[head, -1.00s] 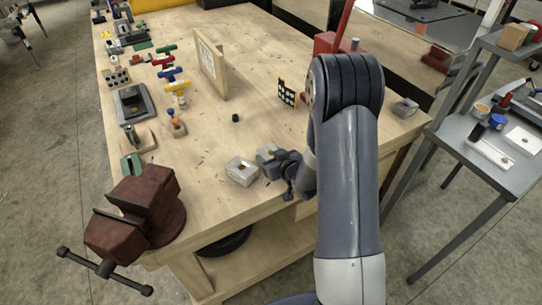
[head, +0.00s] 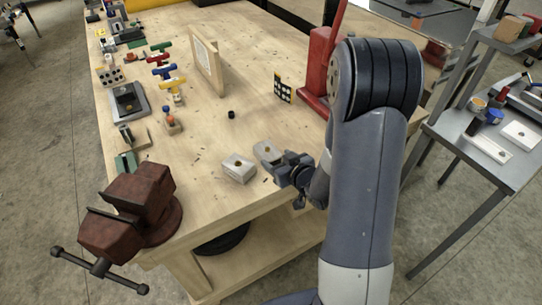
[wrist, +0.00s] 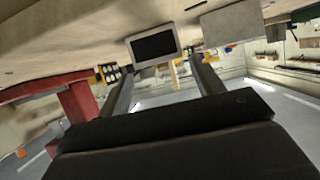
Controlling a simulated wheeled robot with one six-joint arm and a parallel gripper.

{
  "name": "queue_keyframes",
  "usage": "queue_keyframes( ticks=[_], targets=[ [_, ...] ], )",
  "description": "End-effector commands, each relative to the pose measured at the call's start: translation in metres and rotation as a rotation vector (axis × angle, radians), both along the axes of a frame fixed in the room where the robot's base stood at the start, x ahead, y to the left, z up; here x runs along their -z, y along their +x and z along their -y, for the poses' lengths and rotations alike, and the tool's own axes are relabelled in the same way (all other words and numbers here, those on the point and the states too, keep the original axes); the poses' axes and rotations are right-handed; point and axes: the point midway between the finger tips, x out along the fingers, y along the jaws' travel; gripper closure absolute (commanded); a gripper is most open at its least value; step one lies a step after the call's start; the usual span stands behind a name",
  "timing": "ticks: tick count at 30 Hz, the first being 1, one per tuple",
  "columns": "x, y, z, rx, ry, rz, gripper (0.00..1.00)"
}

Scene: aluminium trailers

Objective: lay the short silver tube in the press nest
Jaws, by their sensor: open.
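I cannot make out the short silver tube in either view. The red press (head: 318,62) stands at the back right of the bench, partly behind my arm; it also shows at the left of the wrist view (wrist: 76,106). Its nest is not clearly visible. My gripper (head: 280,170) is low near the bench's front edge, just right of a pale block (head: 239,168) and beside a grey block (head: 266,151). In the wrist view my gripper (wrist: 163,70) has its two fingers wide apart with nothing between them. A block with a dark face (wrist: 153,46) lies beyond them.
A dark red vice (head: 135,212) is at the front left corner. An upright wooden board (head: 206,62), a small black cylinder (head: 231,114) and a checkered panel (head: 283,89) stand mid-bench. Coloured clamps and tools line the left side. A grey side table (head: 470,125) stands right.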

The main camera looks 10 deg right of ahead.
Motion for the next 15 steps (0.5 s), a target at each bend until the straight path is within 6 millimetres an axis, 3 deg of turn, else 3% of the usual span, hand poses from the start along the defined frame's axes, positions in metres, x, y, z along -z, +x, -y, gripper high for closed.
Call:
queue_keyframes(
  ticks=[9,15],
  targets=[
    [-0.017,-0.038,0.013,0.002,0.0,0.001,0.37],
    [-0.024,-0.035,0.006,-0.004,0.002,0.001,0.35]
  ],
)
